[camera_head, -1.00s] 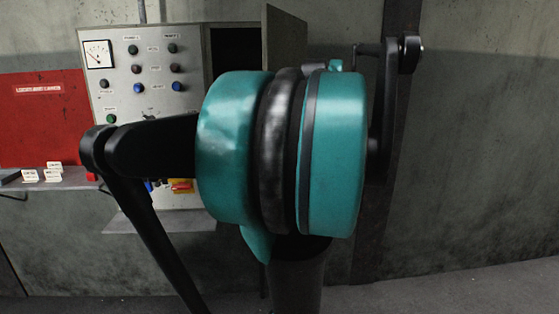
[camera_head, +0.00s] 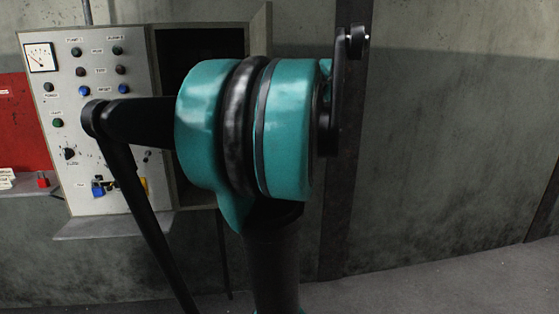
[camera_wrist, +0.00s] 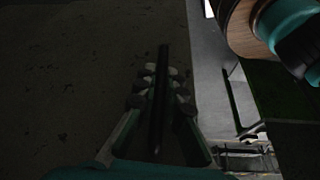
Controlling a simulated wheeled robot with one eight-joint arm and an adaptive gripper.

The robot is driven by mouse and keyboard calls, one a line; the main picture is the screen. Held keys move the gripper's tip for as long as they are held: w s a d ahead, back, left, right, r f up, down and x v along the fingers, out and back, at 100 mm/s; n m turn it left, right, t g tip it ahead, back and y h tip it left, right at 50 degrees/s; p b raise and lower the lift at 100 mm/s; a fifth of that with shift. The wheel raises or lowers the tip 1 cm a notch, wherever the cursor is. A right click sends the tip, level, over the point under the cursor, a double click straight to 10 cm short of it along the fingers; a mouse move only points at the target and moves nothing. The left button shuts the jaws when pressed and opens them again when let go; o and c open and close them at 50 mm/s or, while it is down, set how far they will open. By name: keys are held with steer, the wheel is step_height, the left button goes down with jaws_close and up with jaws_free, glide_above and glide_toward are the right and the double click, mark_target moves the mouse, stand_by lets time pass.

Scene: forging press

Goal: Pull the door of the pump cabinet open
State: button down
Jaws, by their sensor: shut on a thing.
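The pump cabinet (camera_head: 165,130) stands against the wall, its right section open on a dark interior (camera_head: 205,50). Its door (camera_head: 262,35) shows as a narrow grey strip at the right of the opening, swung outward; my arm hides its lower part. In the wrist view, my gripper (camera_wrist: 160,88) is shut on a thin dark upright bar (camera_wrist: 163,60), which looks like the door's handle. A dark, speckled flat surface, apparently the door (camera_wrist: 80,70), fills the left of that view. My gripper is hidden in the head view.
Left of the opening is a grey control panel (camera_head: 88,60) with a gauge, knobs and buttons. A ledge (camera_head: 110,226) juts out below it. A red board (camera_head: 22,125) is at far left. Bare wall (camera_head: 450,130) and open floor (camera_head: 430,285) lie to the right.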

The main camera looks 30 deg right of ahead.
steer(key=shift+s, duration=0.1)
steer(key=c, duration=1.6)
jaws_free()
steer(key=v, duration=1.2)
